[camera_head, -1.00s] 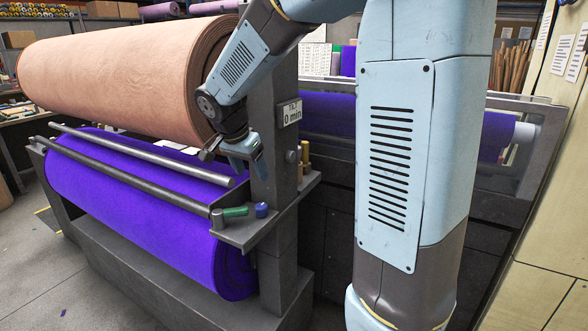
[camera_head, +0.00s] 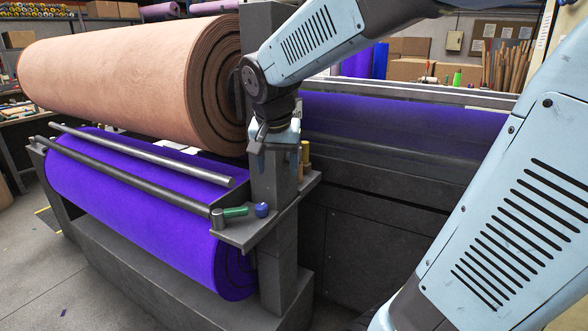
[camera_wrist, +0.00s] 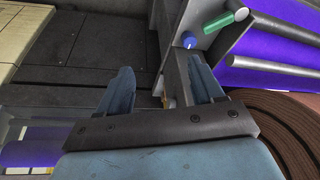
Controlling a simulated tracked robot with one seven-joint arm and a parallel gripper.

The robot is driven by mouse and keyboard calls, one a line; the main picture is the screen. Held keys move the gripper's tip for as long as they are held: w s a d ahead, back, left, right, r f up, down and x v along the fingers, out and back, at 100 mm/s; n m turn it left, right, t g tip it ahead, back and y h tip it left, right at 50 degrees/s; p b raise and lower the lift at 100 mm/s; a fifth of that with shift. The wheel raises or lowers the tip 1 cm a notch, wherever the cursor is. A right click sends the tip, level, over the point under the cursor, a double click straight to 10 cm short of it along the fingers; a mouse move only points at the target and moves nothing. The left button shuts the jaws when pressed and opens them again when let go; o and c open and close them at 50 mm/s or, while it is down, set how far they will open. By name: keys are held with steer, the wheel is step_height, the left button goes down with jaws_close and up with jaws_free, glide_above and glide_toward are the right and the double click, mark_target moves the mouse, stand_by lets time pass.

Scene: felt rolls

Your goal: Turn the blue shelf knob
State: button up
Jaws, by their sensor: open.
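The blue shelf knob (camera_head: 262,210) is small and round and sits on the grey shelf (camera_head: 236,237) at the right end of the purple roll, beside a green cylinder (camera_head: 235,212). My gripper (camera_head: 272,150) is above and a little right of the knob, in front of the dark post, and apart from the knob. In the wrist view the knob (camera_wrist: 189,40) shows beyond the tip of the right finger. My gripper's two fingers (camera_wrist: 159,88) are spread with nothing held between them.
A large peach felt roll (camera_head: 130,75) lies close left of my gripper. A purple roll (camera_head: 140,200) lies below it, behind two metal bars (camera_head: 150,155). A brass-coloured peg (camera_head: 305,153) stands on the shelf's far part. A dark cabinet (camera_head: 370,210) is to the right.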

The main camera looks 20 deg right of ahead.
steer(key=s+r+n+t+y, duration=0.1)
steer(key=s+n, duration=0.2)
steer(key=s, duration=0.3)
steer(key=shift+s+d+r, duration=0.2)
steer(key=shift+s+d, duration=0.2)
steer(key=shift+w+f, duration=0.1)
steer(key=shift+w, duration=0.2)
steer(key=shift+c, duration=1.4)
steer(key=n, duration=0.3)
glide_toward(261, 206)
steer(key=shift+y, duration=0.3)
steer(key=x, duration=0.9)
steer(key=shift+w+d+f, duration=0.15)
steer(key=shift+d+f, duration=0.1)
steer(key=shift+d, duration=0.1)
steer(key=shift+c, duration=0.2)
steer(key=c, duration=0.7)
steer(key=shift+c, duration=0.2)
